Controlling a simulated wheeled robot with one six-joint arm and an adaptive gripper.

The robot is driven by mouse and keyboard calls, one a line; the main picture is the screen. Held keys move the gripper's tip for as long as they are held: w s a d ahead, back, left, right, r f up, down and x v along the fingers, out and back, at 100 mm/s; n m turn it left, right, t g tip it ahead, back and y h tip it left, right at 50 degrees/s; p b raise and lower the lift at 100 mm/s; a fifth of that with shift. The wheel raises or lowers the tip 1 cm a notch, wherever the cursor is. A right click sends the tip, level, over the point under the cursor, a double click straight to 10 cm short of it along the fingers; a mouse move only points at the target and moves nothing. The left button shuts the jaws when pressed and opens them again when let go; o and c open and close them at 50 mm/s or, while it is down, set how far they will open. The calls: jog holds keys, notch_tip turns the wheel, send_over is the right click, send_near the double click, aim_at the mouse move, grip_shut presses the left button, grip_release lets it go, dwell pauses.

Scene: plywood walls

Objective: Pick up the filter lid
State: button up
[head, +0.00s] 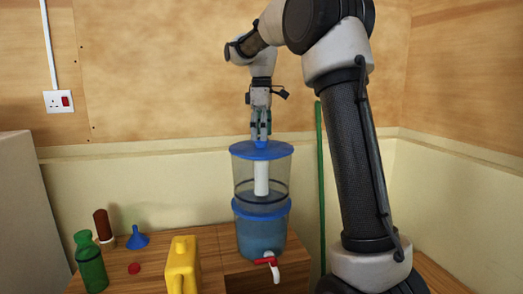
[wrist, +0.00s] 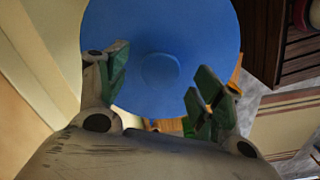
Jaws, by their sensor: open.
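The blue filter lid (head: 245,152) sits on top of the clear water filter (head: 243,180), which stands upright on the wooden counter. In the wrist view the round lid (wrist: 200,30) fills the upper middle, with its raised knob (wrist: 160,69) near the centre. My gripper (head: 261,134) points down just above the lid. In the wrist view the fingers of my gripper (wrist: 161,76) are open, one on each side of the knob. I cannot tell whether they touch it.
A yellow jug (head: 183,268), green bottle (head: 90,265), blue funnel (head: 137,238), brown bottle (head: 103,226) and red cap (head: 133,268) stand to the left. A red-handled tap (head: 267,261) sticks out from the filter's front. A green pole (head: 320,190) is on the right.

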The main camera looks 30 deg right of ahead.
notch_tip(320, 180, down, 2)
jog(key=shift+f, duration=0.1)
jog(key=shift+c, duration=0.2)
jog(key=c, duration=1.1)
jog(key=shift+c, duration=0.2)
